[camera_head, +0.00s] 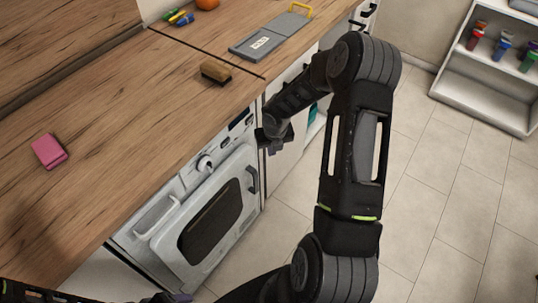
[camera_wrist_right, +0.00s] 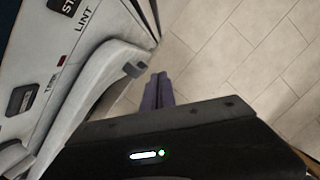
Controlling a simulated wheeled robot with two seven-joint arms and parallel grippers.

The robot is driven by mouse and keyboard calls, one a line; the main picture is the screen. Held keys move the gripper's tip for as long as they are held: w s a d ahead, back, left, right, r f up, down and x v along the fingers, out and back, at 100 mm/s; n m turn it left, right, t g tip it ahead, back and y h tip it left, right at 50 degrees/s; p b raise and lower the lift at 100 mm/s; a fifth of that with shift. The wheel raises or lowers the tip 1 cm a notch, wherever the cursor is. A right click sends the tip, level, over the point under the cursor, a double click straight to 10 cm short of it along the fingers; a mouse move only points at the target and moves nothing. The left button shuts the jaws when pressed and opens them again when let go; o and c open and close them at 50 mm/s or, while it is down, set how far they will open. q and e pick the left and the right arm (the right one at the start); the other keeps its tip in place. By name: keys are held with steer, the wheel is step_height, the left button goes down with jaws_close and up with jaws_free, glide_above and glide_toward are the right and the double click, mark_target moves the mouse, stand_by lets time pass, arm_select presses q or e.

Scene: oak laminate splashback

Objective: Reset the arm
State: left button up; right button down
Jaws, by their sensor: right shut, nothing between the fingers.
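My right arm reaches in from the bottom of the head view and bends back toward the counter. Its gripper (camera_head: 270,143) is in front of the appliance's right upper corner, by the cabinet fronts. In the right wrist view the gripper's fingers (camera_wrist_right: 158,92) are together, with nothing between them, beside the appliance's front and over the floor. My left arm shows only as a dark strip along the bottom left edge of the head view. A bit of its gripper (camera_head: 178,298) is at that edge, mostly cut off.
The white appliance (camera_head: 166,248) with a dark door window is close to the right gripper. On the wooden counter lie a pink sponge (camera_head: 49,151), a brush (camera_head: 216,71) and a grey board (camera_head: 270,37). A shelf with bottles (camera_head: 482,98) stands right. The tiled floor (camera_head: 430,220) between is clear.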

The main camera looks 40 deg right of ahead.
steer(key=shift+s+r, duration=0.15)
steer(key=shift+r, duration=0.25)
stand_by(0.3)
steer(key=s+a+f+m+t+y, duration=0.1)
steer(key=s+a+f+m+y, duration=0.15)
steer(key=a+m, duration=0.9)
steer(key=s+a+f+m+t+y, duration=0.1)
steer(key=a+f+m+y, duration=0.15)
steer(key=a+m, duration=0.85)
steer(key=s+a+f+m+g, duration=0.2)
steer(key=s+a+m, duration=0.3)
steer(key=s, duration=0.3)
steer(key=s+a+f+m+g, duration=0.1)
steer(key=s+a+f+m, duration=0.1)
steer(key=s+a+m, duration=0.3)
steer(key=s+a, duration=0.3)
steer(key=s, duration=0.1)
steer(key=shift+a+f+m+g, duration=0.2)
steer(key=shift+f+m+g, duration=0.1)
steer(key=shift+m+g, duration=0.1)
